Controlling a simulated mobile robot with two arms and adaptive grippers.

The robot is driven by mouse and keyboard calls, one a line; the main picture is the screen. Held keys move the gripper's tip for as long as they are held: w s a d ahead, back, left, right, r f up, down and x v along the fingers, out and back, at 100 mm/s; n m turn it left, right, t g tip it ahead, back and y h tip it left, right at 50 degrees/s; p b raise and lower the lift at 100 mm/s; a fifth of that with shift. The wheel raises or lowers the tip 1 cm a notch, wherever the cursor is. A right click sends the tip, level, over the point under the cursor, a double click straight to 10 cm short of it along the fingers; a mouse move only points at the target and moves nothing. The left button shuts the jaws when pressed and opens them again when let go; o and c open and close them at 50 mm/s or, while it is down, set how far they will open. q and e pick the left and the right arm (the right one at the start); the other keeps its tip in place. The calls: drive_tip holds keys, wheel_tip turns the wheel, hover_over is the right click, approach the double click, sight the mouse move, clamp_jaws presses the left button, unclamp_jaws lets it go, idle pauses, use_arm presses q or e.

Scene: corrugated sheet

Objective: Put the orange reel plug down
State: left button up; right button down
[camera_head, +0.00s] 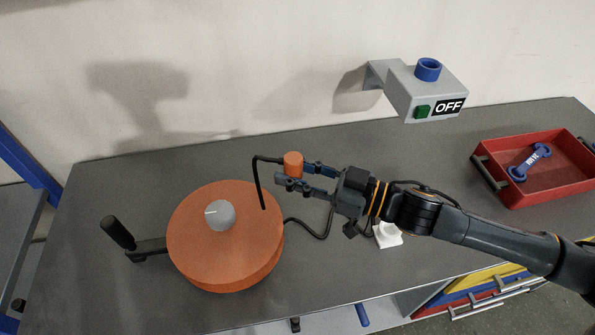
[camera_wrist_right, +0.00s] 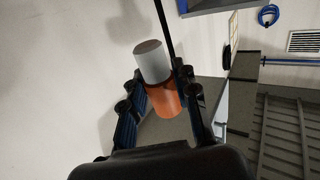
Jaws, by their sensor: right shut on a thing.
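The orange reel plug (camera_head: 293,163) is between the fingers of my right gripper (camera_head: 306,178), which is shut on it. It is held above the grey workbench, just right of the orange reel. In the right wrist view the plug (camera_wrist_right: 166,98) shows an orange body with a grey end, between both fingers (camera_wrist_right: 165,105). A black cable runs from the plug to the orange reel (camera_head: 225,260), which lies flat on the bench with a grey knob on top and a black crank handle at its left. My left gripper is not in view.
A grey wall unit (camera_head: 405,90) with a blue socket ring, a green button and an OFF label is on the wall. A red tray (camera_head: 545,190) holding a blue tool (camera_head: 529,162) is at the right. A white object (camera_head: 388,236) lies under my right arm. The back middle of the workbench (camera_head: 235,160) is bare.

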sight(301, 176)
drive_tip(key=shift+s+d+n+g+y, duration=0.15)
drive_tip(key=shift+d+n+g+y, duration=0.25)
drive_tip(key=shift+n+g, duration=0.55)
drive_tip(key=shift+s+d+n+g+y, duration=0.2)
drive_tip(key=shift+d+n+g, duration=0.35)
drive_tip(key=shift+g, duration=0.7)
drive_tip(key=shift+s+d+n+g+y, duration=0.1)
drive_tip(key=shift+d+n+g+y, duration=0.2)
drive_tip(key=shift+d+n+g, duration=0.55)
drive_tip(key=shift+a+g, duration=0.25)
drive_tip(key=shift+a, duration=0.1)
drive_tip(key=s+a+r+m+t+h, duration=0.1)
drive_tip(key=s+a+r+m+t, duration=0.1)
drive_tip(key=a+m+t, duration=0.55)
drive_tip(key=w+d+f+m+t+h, duration=0.1)
drive_tip(key=d+m+t+h, duration=0.3)
drive_tip(key=d+h, duration=0.4)
drive_tip(key=w+d+f+m+t+h, duration=0.2)
drive_tip(key=d+m+t+h, duration=0.3)
drive_tip(key=d+h, duration=0.4)
drive_tip(key=d+f+m, duration=0.1)
drive_tip(key=d, duration=0.3)
drive_tip(key=shift+d, duration=0.3)
